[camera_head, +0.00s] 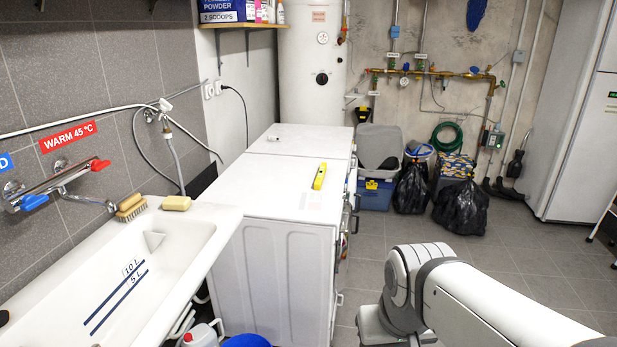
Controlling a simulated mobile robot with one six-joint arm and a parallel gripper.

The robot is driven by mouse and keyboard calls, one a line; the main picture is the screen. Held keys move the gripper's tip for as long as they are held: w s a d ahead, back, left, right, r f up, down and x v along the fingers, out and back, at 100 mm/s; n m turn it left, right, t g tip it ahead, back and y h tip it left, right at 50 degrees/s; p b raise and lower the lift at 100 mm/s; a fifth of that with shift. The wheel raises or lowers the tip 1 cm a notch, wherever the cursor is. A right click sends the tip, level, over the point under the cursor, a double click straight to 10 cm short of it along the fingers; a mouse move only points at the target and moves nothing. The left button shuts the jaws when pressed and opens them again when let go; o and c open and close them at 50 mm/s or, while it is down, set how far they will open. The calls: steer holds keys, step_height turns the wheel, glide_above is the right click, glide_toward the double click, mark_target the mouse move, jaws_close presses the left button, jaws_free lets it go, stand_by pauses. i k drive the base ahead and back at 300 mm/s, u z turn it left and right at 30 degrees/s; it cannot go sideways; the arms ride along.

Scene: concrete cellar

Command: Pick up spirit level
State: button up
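The yellow spirit level (320,176) lies flat on the white top of the front appliance (265,190), near its right edge. It points roughly away from me, and nothing covers it. My white arm reaches in from the lower right and stays right of the appliance, apart from the level. My gripper cannot be made out in this view.
A small white item (273,138) lies on the rear appliance top. A sink (185,235) with a sponge (176,203) and a brush (131,208) stands at left. Black bags (461,207) and a blue-grey bin (377,190) stand behind. The tiled floor (540,262) at right is clear.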

mark_target(317, 184)
steer(key=u, duration=0.05)
steer(key=k, duration=0.65)
steer(key=z, duration=0.45)
steer(key=i, duration=1.05)
steer(key=z, duration=0.4)
steer(key=i, duration=1.5)
steer(key=u, duration=1)
steer(key=i, duration=0.65)
steer(key=u, duration=0.3)
steer(key=k, duration=0.8)
steer(key=u, duration=0.2)
steer(key=i, duration=0.75)
